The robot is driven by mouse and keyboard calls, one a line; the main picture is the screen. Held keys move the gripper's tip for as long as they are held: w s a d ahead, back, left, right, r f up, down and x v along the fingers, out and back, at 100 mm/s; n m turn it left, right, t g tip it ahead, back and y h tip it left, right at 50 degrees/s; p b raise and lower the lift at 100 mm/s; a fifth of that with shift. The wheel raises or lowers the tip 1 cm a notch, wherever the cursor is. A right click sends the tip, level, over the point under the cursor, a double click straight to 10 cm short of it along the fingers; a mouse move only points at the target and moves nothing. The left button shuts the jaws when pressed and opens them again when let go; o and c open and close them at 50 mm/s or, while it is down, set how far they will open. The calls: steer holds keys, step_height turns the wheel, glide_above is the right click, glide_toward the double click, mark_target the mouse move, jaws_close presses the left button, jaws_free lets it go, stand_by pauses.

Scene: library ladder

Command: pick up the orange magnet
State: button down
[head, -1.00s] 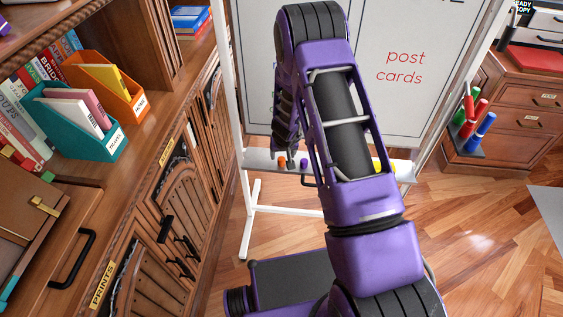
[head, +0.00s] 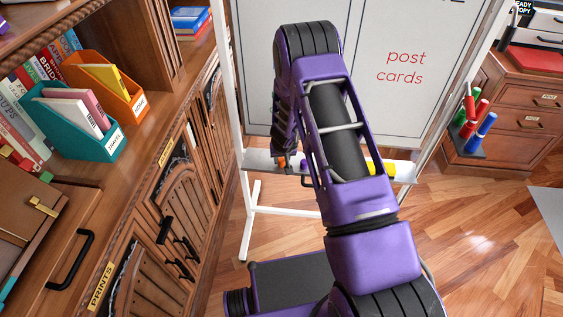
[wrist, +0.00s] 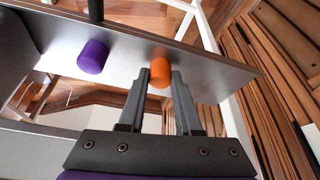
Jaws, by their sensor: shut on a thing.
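The orange magnet (wrist: 160,70) is at the tips of my gripper (wrist: 159,78) in the wrist view, between the two fingers. The fingers are closed on its sides. The magnet appears to be still at the grey tray (wrist: 215,66) of the whiteboard stand; whether it touches the tray I cannot tell. In the head view the orange magnet (head: 281,161) shows small at the tray's left part, just under my gripper (head: 281,153), which is mostly hidden by the arm.
A purple magnet (wrist: 92,57) sits left of the orange one on the tray. A yellow thing (head: 386,168) lies on the tray's right part. The whiteboard (head: 405,50) stands behind the tray. The wooden cabinet (head: 165,200) is close on the left.

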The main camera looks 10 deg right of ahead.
step_height(320, 180, up, 10)
steer(key=p, duration=0.3)
step_height(320, 180, up, 5)
steer(key=p, duration=0.3)
glide_above(282, 160)
steer(key=shift+s, duration=0.1)
stand_by(0.7)
